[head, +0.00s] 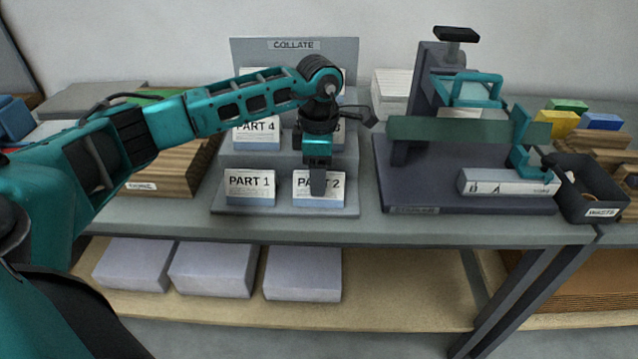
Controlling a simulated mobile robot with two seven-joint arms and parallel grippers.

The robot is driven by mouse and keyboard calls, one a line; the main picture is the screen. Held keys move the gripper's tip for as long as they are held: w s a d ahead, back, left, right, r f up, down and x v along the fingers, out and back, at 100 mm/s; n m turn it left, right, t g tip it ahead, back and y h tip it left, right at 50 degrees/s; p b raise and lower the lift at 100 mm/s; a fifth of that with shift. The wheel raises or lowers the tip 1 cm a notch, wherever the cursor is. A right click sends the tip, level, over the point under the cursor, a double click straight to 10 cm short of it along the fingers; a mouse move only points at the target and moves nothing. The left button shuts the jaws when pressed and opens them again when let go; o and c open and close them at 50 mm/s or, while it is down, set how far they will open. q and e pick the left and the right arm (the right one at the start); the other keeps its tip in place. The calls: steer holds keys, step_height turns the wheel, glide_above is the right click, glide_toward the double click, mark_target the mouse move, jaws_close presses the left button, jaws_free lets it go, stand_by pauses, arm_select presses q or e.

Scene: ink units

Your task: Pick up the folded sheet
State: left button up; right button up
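The grey stepped rack marked COLLATE (294,44) stands on the bench at the middle. White sheets or stacks labelled PART 1 (249,191) and PART 2 (334,194) stand on its front step. PART 4 (258,140) is on the step behind, and another at right there is mostly hidden by my arm. I cannot tell which is the folded sheet. My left gripper (318,186) points down in front of PART 2 and covers part of its label. Its fingers overlap in this view, so their opening and any contact are unclear. My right gripper is not in view.
A dark press-like machine (410,181) with teal handles stands right of the rack. A dark WASTE bin (589,202) is at its right. Wooden-looking stacks (175,173) lie left of the rack. Pale blocks (212,269) fill the shelf below, whose middle right is clear.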

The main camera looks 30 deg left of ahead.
arm_select(q)
steer(key=c, duration=1)
steer(key=shift+o, duration=0.2)
steer(key=shift+r, duration=0.15)
